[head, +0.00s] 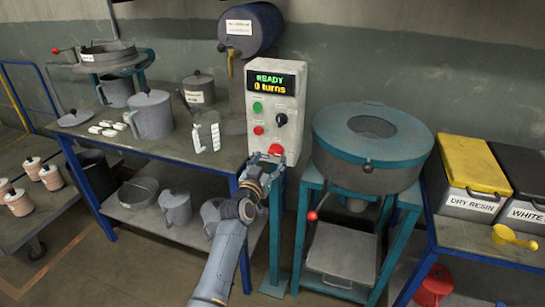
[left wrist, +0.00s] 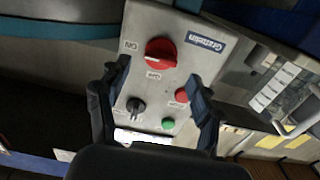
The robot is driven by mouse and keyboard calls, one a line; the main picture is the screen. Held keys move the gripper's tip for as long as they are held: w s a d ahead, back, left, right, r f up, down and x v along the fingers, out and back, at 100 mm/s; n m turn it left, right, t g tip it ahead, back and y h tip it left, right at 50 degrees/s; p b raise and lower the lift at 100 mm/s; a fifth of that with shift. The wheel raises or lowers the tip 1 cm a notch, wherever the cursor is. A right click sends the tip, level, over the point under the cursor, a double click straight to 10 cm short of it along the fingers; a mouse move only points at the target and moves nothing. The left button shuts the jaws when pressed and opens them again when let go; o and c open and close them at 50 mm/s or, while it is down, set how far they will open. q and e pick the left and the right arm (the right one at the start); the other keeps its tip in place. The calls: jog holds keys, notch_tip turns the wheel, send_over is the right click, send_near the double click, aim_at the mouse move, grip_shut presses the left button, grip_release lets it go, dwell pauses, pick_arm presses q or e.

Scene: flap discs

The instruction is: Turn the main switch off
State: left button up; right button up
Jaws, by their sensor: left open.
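The main switch is a red rotary knob (head: 276,150) low on the grey control box (head: 290,80). In the left wrist view the red knob (left wrist: 161,51) has ON and OFF labels beside it. A pale mark shows on its lower left side; I cannot tell for sure which label it points to. My left gripper (head: 262,160) is open in front of the box's lower part. In the left wrist view its fingers (left wrist: 157,75) are spread on both sides of the panel, with nothing between them held. My right gripper is not in view.
The box also has a display (head: 274,83) reading "READY 0 turns", a green button (head: 257,106), a black knob (head: 281,119) and a small red button (head: 258,130). A teal round machine (head: 335,145) stands close on the right. A bench (head: 165,142) with pitchers is left.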

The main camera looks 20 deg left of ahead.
aim_at(274, 153)
pick_arm(q)
jog(key=shift+w, duration=1.55)
jog(key=c, duration=1.1)
